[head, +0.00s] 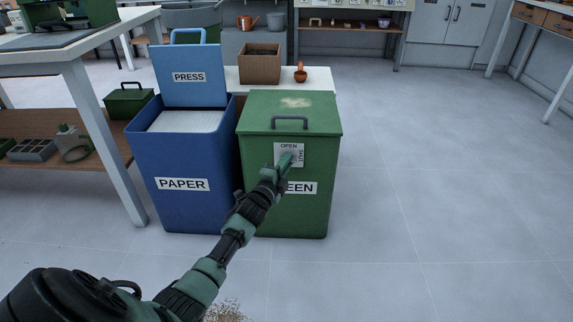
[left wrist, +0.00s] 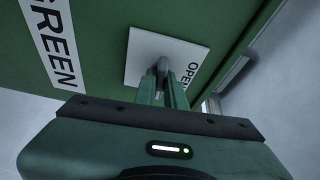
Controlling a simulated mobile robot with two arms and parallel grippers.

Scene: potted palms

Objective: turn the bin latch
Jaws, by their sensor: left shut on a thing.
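The green bin (head: 305,215) stands upright with its lid down. A white latch plate (head: 281,149) marked OPEN and SHUT is on its front, above the GREEN label. My left gripper (head: 292,160) reaches the plate from below left and covers its middle. In the left wrist view the gripper (left wrist: 163,90) is shut on the grey latch (left wrist: 162,68), in front of the white plate (left wrist: 145,47). The fingers hide part of the latch, so its exact angle is hard to tell. My right gripper is not in view.
A blue PAPER bin (head: 185,210) with its PRESS lid (head: 187,75) raised stands close on the left. A white table (head: 318,80) with a brown box (head: 260,64) is behind. A workbench (head: 90,110) is at left. The floor (head: 440,180) to the right is clear.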

